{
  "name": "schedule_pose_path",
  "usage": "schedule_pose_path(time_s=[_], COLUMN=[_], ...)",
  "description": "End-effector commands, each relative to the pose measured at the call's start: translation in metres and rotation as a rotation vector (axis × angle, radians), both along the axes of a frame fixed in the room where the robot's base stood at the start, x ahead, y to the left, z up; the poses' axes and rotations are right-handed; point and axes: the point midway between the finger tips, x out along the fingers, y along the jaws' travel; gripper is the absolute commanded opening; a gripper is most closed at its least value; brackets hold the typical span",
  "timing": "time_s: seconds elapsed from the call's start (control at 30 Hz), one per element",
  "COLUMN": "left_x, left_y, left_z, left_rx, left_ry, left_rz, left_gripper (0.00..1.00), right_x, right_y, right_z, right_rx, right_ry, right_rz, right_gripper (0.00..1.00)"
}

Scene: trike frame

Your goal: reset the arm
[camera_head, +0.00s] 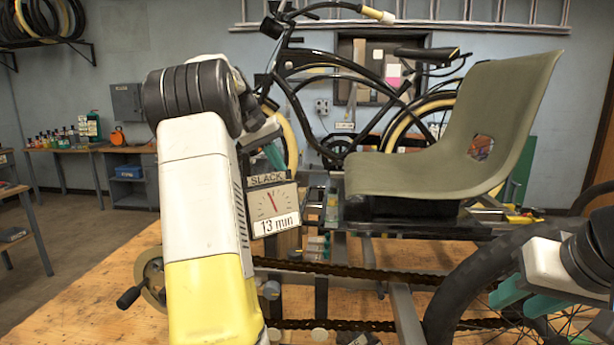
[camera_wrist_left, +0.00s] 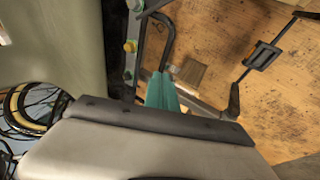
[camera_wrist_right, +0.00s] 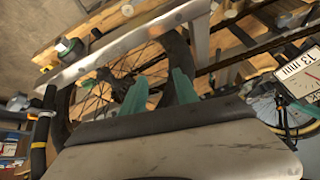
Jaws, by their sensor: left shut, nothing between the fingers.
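My left arm, white and yellow, rises across the left middle of the head view. My right gripper (camera_head: 526,296) is at the right edge of the head view, in front of the trike's wheel (camera_head: 480,285). In the right wrist view its teal fingers (camera_wrist_right: 160,78) are apart, with no object held between them. The trike frame's metal rails (camera_head: 405,310) and olive seat (camera_head: 450,150) are in the middle and right.
A gauge sign (camera_head: 274,208) marked "SLACK" and "13 min" stands beside my left arm. A chain (camera_head: 350,272) runs across the frame, with a hand crank (camera_head: 140,285) at left. The wooden tabletop (camera_head: 70,310) is clear at front left. A black bicycle (camera_head: 350,75) is behind.

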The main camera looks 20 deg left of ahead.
Motion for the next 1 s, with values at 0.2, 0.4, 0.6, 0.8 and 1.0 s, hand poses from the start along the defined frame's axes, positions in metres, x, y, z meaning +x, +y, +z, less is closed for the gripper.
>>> schedule_pose_path(time_s=[0.2,0.4,0.6,0.8,1.0], left_x=[-0.001,-0.001,-0.004,-0.035,-0.097], left_y=[0.001,0.001,-0.005,-0.055,-0.121], left_z=[0.003,0.003,0.005,0.022,0.028], left_rx=[0.000,0.000,0.005,0.054,0.128], left_ry=[0.001,0.001,-0.002,-0.017,-0.052], left_rz=[0.000,0.000,-0.004,-0.039,-0.091], left_gripper=[0.00,0.00,0.00,0.00,0.00], right_x=[0.000,0.000,0.000,0.000,0.000], right_y=[0.000,0.000,0.000,0.000,0.000], right_z=[0.000,0.000,0.000,0.000,0.000], right_rx=[0.000,0.000,0.000,0.000,0.000], right_ry=[0.000,0.000,0.000,0.000,0.000], right_rz=[0.000,0.000,0.000,0.000,0.000], right_gripper=[0.36,0.36,0.36,0.36,0.36])
